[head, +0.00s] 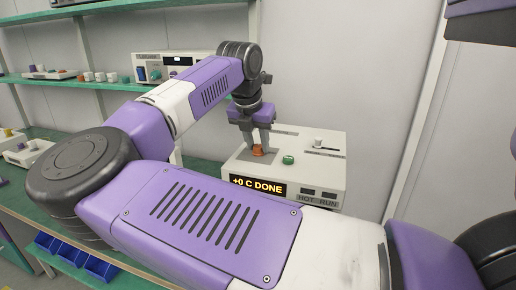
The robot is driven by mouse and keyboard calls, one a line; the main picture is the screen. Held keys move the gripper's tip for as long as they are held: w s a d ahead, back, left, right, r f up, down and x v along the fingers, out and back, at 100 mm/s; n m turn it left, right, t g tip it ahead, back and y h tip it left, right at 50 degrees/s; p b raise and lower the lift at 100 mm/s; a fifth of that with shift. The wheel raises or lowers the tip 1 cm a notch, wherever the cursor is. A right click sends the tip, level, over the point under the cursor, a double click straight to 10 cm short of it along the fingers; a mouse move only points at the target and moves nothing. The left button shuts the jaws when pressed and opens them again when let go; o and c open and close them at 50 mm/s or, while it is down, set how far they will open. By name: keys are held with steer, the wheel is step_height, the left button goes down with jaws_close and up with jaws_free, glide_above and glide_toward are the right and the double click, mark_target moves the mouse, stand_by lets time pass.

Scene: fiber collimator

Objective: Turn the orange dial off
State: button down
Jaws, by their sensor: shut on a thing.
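The orange dial (258,151) sits on the top face of a white instrument box (325,170). My gripper (261,146) points down over it, with its fingers around the dial and shut on it. The fingers hide part of the dial, and its pointer mark cannot be made out. The box's front display (258,187) reads "+0 C DONE". Dark panels marked "HOT" and "RUN" sit to the right of the display.
A green knob (288,159) stands close to the right of the orange dial. A pale knob (318,142) stands farther back on the box. Green shelves (100,84) with instruments are at the left, and blue bins (85,262) sit below. A wall is behind the box.

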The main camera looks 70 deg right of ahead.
steer(key=shift+m+g, duration=0.4)
steer(key=shift+m, duration=0.5)
steer(key=c, duration=1.1)
jaws_free()
steer(key=shift+b+v, duration=0.35)
steer(key=shift+v, duration=3.6)
steer(key=shift+d, duration=0.1)
